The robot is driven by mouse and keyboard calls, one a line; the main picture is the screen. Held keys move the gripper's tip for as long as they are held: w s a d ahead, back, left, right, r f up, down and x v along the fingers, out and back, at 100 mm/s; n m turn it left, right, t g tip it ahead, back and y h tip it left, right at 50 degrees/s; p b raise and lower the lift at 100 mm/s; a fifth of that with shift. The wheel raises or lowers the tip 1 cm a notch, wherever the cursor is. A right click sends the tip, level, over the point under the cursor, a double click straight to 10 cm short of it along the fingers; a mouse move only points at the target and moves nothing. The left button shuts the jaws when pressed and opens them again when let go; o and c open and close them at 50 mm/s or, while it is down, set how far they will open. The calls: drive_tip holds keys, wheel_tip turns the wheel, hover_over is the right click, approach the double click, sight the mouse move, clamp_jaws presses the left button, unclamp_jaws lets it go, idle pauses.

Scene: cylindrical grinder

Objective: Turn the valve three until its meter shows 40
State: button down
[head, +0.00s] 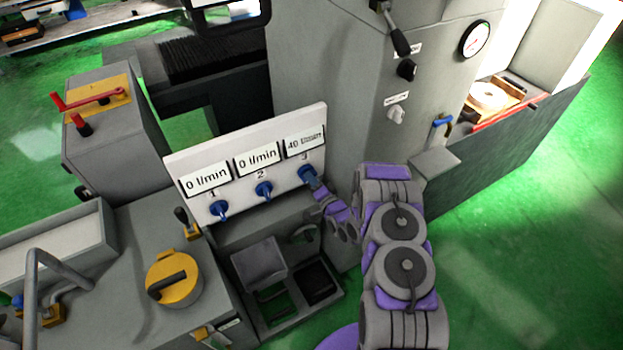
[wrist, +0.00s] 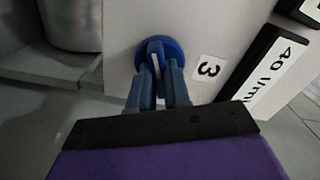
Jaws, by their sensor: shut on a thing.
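The white panel (head: 180,160) carries three blue valves in a row, each with a meter above it. Valve three (head: 307,173) is the rightmost, and its meter (head: 304,143) reads 40 l/min. Valve three also shows in the wrist view (wrist: 158,53), with a white mark on its handle and the label 3 beside it. My gripper (head: 314,183) is at valve three. Its two fingers (wrist: 158,85) are shut on the valve's handle, one on each side. Valve one (head: 219,209) and valve two (head: 264,190) stand free, and their meters read 0 l/min.
A grey machine column with a round gauge (head: 475,39) and a black lever (head: 397,38) rises behind my arm. A yellow round knob (head: 173,279) sits on the left housing. A box with a red lever (head: 88,105) stands at the far left. Green floor is open at the right.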

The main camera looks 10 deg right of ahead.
drive_tip(key=shift+f, duration=0.1)
drive_tip(key=c, duration=1.1)
unclamp_jaws()
drive_tip(key=shift+d, duration=0.1)
drive_tip(key=p+v, duration=0.1)
drive_tip(key=v, duration=1.6)
drive_tip(key=shift+s+d, duration=0.1)
drive_tip(key=shift+s, duration=0.05)
